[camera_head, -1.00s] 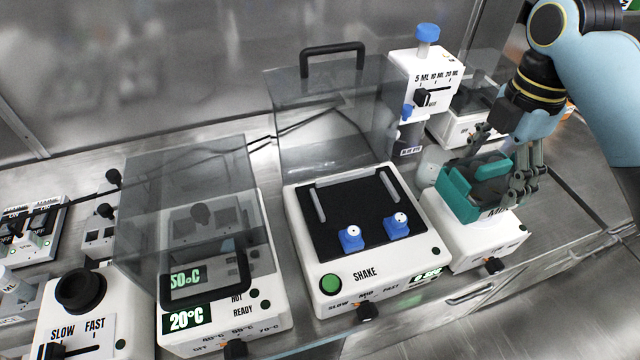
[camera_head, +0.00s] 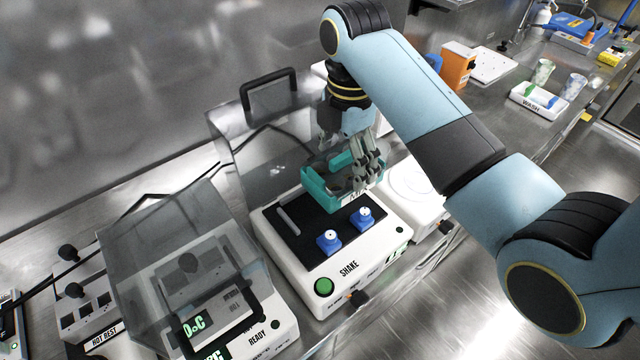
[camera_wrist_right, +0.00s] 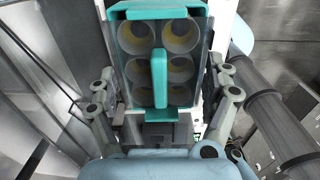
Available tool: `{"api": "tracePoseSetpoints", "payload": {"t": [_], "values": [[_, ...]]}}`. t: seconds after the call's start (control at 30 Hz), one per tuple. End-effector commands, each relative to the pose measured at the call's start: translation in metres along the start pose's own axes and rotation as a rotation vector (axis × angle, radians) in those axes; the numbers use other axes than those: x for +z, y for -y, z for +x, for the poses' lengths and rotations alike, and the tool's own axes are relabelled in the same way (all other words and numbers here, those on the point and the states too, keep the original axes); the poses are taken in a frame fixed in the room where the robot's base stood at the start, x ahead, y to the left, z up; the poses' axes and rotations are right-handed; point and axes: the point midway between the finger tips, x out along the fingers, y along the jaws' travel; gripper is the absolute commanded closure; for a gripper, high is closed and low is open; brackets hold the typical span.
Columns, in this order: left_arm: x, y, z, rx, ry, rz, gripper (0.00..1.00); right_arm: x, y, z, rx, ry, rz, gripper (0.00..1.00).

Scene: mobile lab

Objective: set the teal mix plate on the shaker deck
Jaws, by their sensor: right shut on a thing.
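The teal mix plate (camera_head: 318,187) is held by my right gripper (camera_head: 362,170) over the back right of the shaker's black deck (camera_head: 290,240). I cannot tell whether its underside touches the deck. The white shaker (camera_head: 322,268) has two blue clamp knobs (camera_head: 328,241) at the deck's front, a green button and a SHAKE label. My left gripper is not in view.
A clear lid with a black handle (camera_head: 268,88) stands raised behind the shaker. A heater under a clear cover (camera_head: 180,240) stands to the left. A white round-topped stand (camera_head: 412,183) is right of the shaker. A wash tray (camera_head: 538,103) lies farther right.

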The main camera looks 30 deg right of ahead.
Motion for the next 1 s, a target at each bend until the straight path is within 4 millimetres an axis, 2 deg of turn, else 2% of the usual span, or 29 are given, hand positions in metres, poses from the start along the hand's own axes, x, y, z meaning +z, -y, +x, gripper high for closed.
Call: {"api": "tracePoseSetpoints", "payload": {"t": [0.03, 0.1, 0.27, 0.6, 0.97, 1.0], "values": [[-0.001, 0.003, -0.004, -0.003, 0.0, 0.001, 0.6, -0.012, -0.004, 0.005, -0.002, -0.006, 0.0, 0.51], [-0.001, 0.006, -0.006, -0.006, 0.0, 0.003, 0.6, -0.024, -0.009, 0.013, -0.002, -0.003, -0.001, 0.51], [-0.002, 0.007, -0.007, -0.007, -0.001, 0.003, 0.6, -0.037, -0.015, 0.024, -0.001, 0.001, 0.001, 0.51], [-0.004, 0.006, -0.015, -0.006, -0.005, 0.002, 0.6, -0.038, -0.015, 0.063, -0.001, 0.003, 0.002, 0.51], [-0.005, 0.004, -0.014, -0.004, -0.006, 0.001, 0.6, -0.038, -0.015, 0.068, 0.0, 0.002, 0.002, 0.51], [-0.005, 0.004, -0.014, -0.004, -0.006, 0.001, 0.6, -0.038, -0.015, 0.068, 0.001, 0.002, 0.002, 0.11]]}}
